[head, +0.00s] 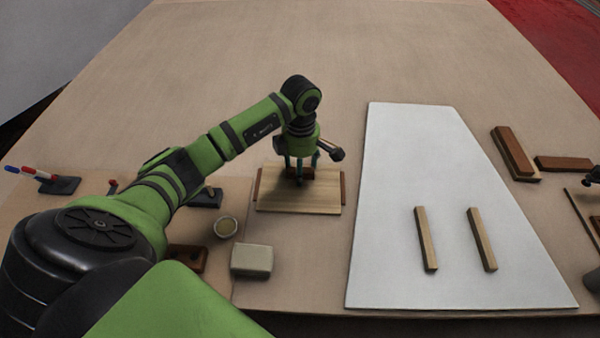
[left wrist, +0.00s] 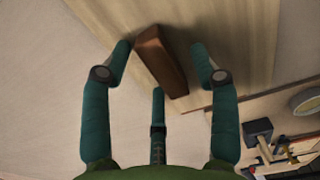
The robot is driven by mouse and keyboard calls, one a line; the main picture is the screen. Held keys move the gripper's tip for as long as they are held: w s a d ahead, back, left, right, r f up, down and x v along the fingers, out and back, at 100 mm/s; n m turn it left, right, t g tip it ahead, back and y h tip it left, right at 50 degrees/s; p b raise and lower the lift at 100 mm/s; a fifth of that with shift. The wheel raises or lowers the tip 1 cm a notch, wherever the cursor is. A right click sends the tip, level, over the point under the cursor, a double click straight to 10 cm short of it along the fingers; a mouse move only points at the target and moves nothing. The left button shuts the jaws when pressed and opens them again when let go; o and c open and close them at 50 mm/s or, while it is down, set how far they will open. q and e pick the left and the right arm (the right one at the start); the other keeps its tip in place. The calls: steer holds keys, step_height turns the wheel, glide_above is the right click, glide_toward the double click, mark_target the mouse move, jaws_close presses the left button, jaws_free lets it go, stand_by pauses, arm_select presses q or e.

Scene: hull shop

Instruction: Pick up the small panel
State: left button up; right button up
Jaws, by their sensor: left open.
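The small panel (head: 300,206) is a light wooden board lying flat on the table, left of the white sheet, with brown strips along its left and right edges. A brown wooden block (left wrist: 160,62) stands out from its face like a handle. My left gripper (head: 301,173) is over the panel, pointing down, and partly hides this block in the head view. In the left wrist view my left gripper (left wrist: 162,56) has its teal fingers spread, with the block between them and gaps visible on both sides. Whether any finger touches the panel cannot be told.
A white tapered sheet (head: 400,180) with two wooden bars lies right of the panel. A pale block (head: 252,261) and a small round cup (head: 226,227) sit nearer, to the left. Brown blocks (head: 512,153) lie at the right. The table behind is clear.

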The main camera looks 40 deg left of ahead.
arm_select(q)
jaws_close()
steer(key=shift+r, duration=0.15)
